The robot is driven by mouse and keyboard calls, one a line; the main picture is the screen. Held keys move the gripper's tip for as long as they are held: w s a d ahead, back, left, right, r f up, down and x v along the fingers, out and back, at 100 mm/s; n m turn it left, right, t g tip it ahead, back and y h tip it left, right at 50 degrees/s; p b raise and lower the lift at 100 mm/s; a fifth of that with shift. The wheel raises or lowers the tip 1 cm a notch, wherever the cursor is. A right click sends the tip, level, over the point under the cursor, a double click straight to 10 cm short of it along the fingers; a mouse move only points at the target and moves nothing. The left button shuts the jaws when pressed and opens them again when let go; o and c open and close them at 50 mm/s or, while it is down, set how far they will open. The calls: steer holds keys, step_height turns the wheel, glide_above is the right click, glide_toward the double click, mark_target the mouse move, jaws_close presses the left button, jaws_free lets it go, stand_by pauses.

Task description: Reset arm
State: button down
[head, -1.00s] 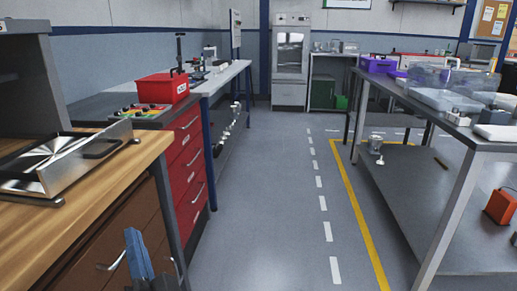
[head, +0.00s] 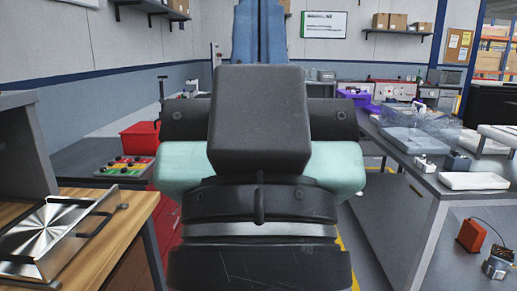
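My arm stands large in the middle of the head view and hides the aisle behind it. I see nothing held between the fingers.
At left, a metal tray with a black handle (head: 58,232) lies on the wooden bench (head: 135,240). A button panel (head: 123,167) and a red toolbox (head: 139,139) are behind. At right, a grey table (head: 425,180) holds clear bins (head: 410,141) and a white tray (head: 474,181).

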step_height(320, 180, up, 20)
steer(key=p, duration=1.7)
steer(key=shift+p, duration=0.3)
steer(key=shift+f, duration=0.1)
